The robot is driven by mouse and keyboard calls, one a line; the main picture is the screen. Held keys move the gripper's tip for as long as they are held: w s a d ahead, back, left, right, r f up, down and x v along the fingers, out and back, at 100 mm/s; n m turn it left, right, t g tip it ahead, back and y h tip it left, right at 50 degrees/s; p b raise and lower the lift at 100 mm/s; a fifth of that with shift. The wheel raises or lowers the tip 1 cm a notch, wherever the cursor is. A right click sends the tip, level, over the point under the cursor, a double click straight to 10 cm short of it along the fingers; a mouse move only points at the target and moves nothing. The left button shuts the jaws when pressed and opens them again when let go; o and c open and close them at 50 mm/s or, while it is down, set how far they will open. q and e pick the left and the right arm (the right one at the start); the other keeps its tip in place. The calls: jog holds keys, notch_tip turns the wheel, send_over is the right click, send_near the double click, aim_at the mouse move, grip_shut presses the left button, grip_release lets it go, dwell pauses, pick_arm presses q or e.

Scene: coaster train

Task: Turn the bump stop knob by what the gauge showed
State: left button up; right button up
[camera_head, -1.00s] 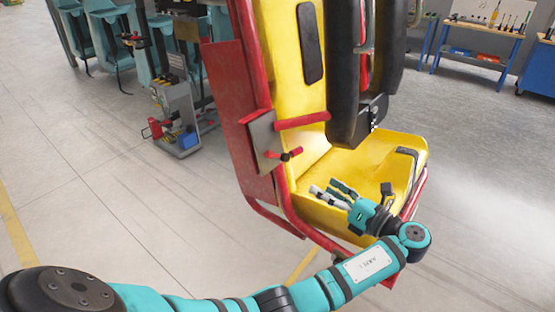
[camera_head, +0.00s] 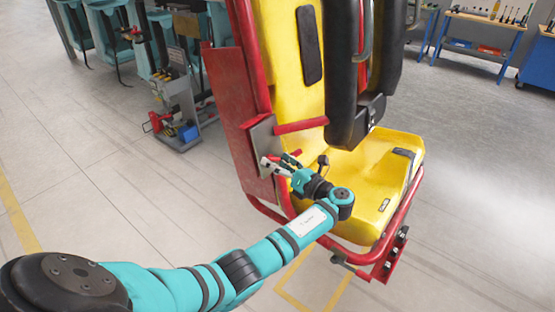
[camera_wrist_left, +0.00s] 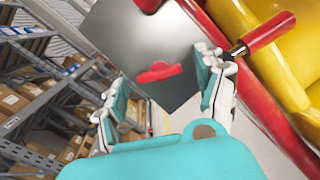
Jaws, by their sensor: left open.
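A grey metal plate (camera_head: 263,145) is fixed to the red side frame of the yellow seat. In the left wrist view the plate (camera_wrist_left: 135,45) carries a red wing-shaped piece (camera_wrist_left: 158,72), which may be the knob or its reflection. A red handle on a dark shaft (camera_wrist_left: 268,32) shows beside it, right by one finger. I cannot tell which is the bump stop knob. My left gripper (camera_head: 279,164) is open in front of the plate, its fingers apart (camera_wrist_left: 160,95) and nothing between them that I can see gripped. In the head view it hides the knob area. No gauge is visible.
The yellow seat (camera_head: 370,165) with black padded restraints (camera_head: 345,80) stands right of the gripper. A red side panel (camera_head: 235,110) is on its left. A grey tool cart (camera_head: 175,115) stands behind left. The floor at left is clear.

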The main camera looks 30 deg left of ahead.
pick_arm(q)
jog(key=shift+a, duration=0.1)
jog(key=shift+c, duration=0.4)
jog(key=c, duration=1.1)
jog(key=shift+w+f+n+g+y+b, duration=0.1)
jog(key=shift+n+g+b, duration=0.45)
jog(key=shift+n+b, duration=0.85)
jog(key=shift+w+r+n+g+y+b, duration=0.1)
jog(key=shift+n+g+b, duration=0.4)
jog(key=shift+n+b, duration=0.9)
jog(key=shift+w+f+n+g+y+b, duration=0.1)
jog(key=shift+n+g+b, duration=0.55)
jog(key=shift+n, duration=1.35)
jog(key=o, duration=1.2)
